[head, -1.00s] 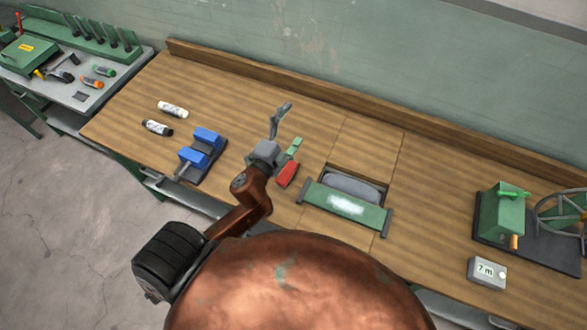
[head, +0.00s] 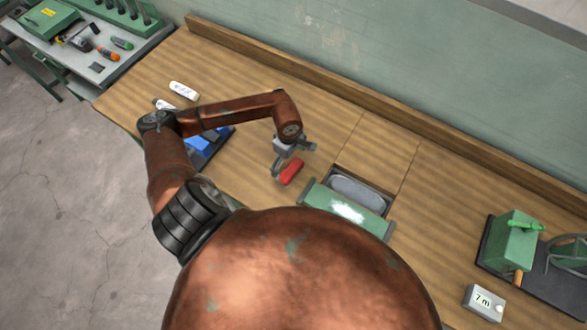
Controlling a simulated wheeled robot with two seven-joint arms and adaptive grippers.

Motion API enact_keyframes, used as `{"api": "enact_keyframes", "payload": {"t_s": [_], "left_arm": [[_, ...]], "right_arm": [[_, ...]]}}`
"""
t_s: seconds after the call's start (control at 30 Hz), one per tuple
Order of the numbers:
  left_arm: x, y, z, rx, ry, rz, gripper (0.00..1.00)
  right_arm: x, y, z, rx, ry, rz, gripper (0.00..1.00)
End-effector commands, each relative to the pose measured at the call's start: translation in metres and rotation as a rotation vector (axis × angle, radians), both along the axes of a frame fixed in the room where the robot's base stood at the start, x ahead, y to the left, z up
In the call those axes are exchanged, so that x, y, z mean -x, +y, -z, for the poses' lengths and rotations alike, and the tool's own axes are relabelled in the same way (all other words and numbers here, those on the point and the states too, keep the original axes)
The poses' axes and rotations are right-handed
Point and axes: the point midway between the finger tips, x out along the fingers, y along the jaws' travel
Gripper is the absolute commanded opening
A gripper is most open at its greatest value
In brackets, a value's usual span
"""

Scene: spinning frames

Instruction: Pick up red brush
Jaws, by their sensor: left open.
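The red brush (head: 292,172) lies on the wooden bench top, left of the green-framed tray. Its red end shows; the green part beside it is now hidden by my gripper. My left gripper (head: 294,158) is open and points down over the far end of the red piece, one finger on each side. I cannot tell whether it touches the brush. My right gripper is not in view.
The green-framed tray (head: 345,207) is close on the right. A blue vise-like block (head: 203,146) is partly hidden under my left arm. A white bottle (head: 184,91) lies behind it. A green winder (head: 514,239) and a small display box (head: 484,301) stand at right.

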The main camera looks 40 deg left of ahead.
Motion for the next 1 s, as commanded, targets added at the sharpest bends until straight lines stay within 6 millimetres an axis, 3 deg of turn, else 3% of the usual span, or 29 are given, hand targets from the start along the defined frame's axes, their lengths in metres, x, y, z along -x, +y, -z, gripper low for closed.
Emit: {"api": "enact_keyframes", "payload": {"t_s": [0.33,0.6,0.9,1.0], "left_arm": [[-0.003,-0.003,0.033,-0.011,0.006,0.011,1.00],[-0.003,-0.004,0.070,-0.011,0.006,0.008,1.00],[-0.003,-0.003,0.076,-0.013,0.003,0.007,1.00],[-0.003,-0.003,0.076,-0.012,0.003,0.007,0.93]], "right_arm": [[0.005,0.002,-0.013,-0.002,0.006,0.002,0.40],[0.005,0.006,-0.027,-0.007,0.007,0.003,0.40],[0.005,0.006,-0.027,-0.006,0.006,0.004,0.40],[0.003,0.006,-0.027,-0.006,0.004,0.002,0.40]]}}
